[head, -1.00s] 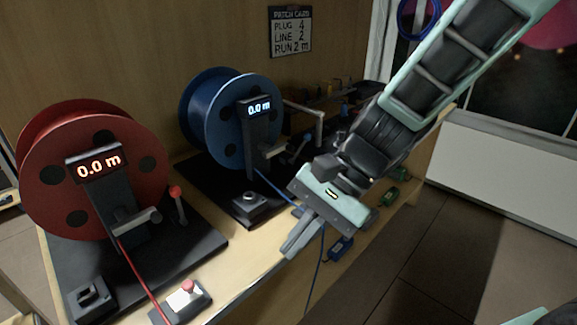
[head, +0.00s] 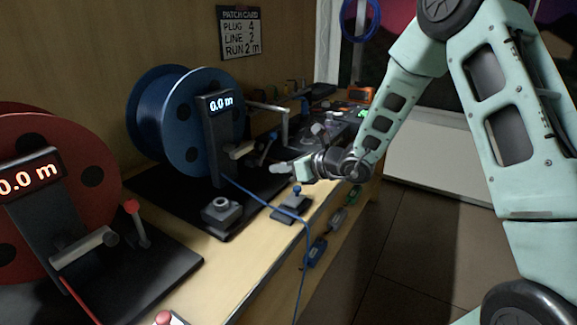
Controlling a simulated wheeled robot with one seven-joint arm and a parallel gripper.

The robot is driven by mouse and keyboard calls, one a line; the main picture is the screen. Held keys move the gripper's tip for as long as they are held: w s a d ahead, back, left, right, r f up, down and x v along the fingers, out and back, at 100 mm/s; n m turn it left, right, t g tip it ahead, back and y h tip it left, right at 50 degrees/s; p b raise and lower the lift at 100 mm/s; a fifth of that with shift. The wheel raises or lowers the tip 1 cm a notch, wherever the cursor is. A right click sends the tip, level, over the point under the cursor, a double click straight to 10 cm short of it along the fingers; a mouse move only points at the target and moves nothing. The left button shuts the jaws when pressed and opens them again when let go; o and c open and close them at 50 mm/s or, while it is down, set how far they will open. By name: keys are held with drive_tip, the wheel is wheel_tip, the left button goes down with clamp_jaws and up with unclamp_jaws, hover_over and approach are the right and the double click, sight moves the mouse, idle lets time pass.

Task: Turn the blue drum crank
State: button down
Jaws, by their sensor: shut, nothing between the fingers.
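The blue drum (head: 188,120) stands on a black base at the left, behind a dark post whose display (head: 221,103) reads 0.0 m. A short lever with a blue knob (head: 270,142) stands below the crank. My gripper (head: 276,169) is shut and empty. It points left, lower than the crank and in front of it, apart from it.
The red drum (head: 60,165) stands at the near left. A blue cable (head: 265,200) runs from the drum post over the bench edge. A small blue-knobbed box (head: 292,205) sits below my gripper. The patch card (head: 239,33) reads plug 4, line 2, run 2 m.

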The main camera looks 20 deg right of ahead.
sight(241, 148)
drive_tip(key=x, duration=0.5)
drive_tip(key=shift+w+a+f, duration=0.1)
drive_tip(key=shift+w+a, duration=0.05)
drive_tip(key=shift+a, duration=0.05)
drive_tip(key=r, duration=0.1)
drive_tip(key=r+p, duration=0.1)
drive_tip(key=r, duration=0.1)
drive_tip(key=shift+d, duration=0.4)
drive_tip(key=shift+w+r+p, duration=0.15)
drive_tip(key=shift+r+p, duration=0.15)
drive_tip(key=shift+r, duration=0.25)
drive_tip(key=shift+f+b, duration=0.1)
drive_tip(key=shift+b, duration=0.3)
drive_tip(key=shift+w+d+r+n+b, duration=0.1)
drive_tip(key=shift+r+n+b, duration=0.25)
drive_tip(key=shift+b, duration=0.5)
drive_tip(key=shift+n+t+h+b, duration=0.25)
drive_tip(key=shift+t+h+b, duration=0.05)
drive_tip(key=shift+b, duration=0.4)
